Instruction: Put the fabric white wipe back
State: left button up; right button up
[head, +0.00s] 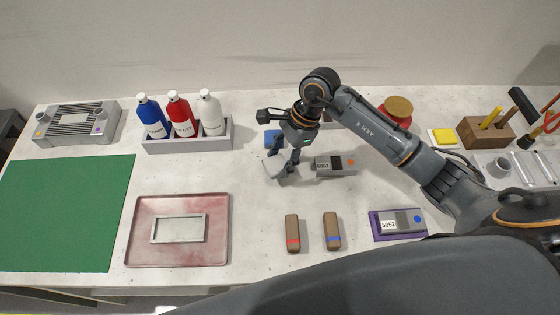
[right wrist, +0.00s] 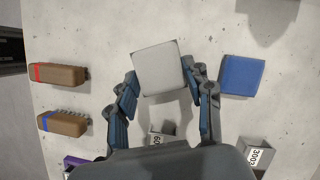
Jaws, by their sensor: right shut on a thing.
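The white wipe (head: 271,166) is a pale, square-looking pad near the middle of the table. My right gripper (head: 281,167) is shut on it, coming down from above. In the right wrist view the white wipe (right wrist: 158,70) sits between the two fingertips of the right gripper (right wrist: 160,76), and a shadow falls on the table beside it. It looks held above the surface, though the height is hard to tell. A similar blue pad (head: 272,137) lies behind the gripper, partly hidden by it; it shows fully in the right wrist view (right wrist: 242,76). My left gripper is not in view.
A grey labelled block (head: 342,165) lies just right of the gripper. Two brown brushes or blocks (head: 292,233) lie in front. A bottle rack (head: 190,145) and a reddish tray (head: 215,240) stand left. Another labelled block (head: 405,222) sits on a purple base. Table between tray and gripper is clear.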

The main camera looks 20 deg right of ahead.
aim_at(284, 159)
jog(key=f, duration=0.1)
jog(key=f+p, duration=0.1)
jog(key=f, duration=0.1)
jog(key=shift+w+p, duration=0.25)
jog(key=shift+p, duration=0.15)
jog(key=shift+f, duration=0.3)
jog(key=shift+f+b, duration=0.2)
jog(key=shift+b, duration=0.1)
jog(key=o, duration=1.1)
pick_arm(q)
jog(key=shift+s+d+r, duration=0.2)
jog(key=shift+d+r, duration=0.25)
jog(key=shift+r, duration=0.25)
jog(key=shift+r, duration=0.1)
pick_arm(e)
jog(key=shift+r, duration=0.1)
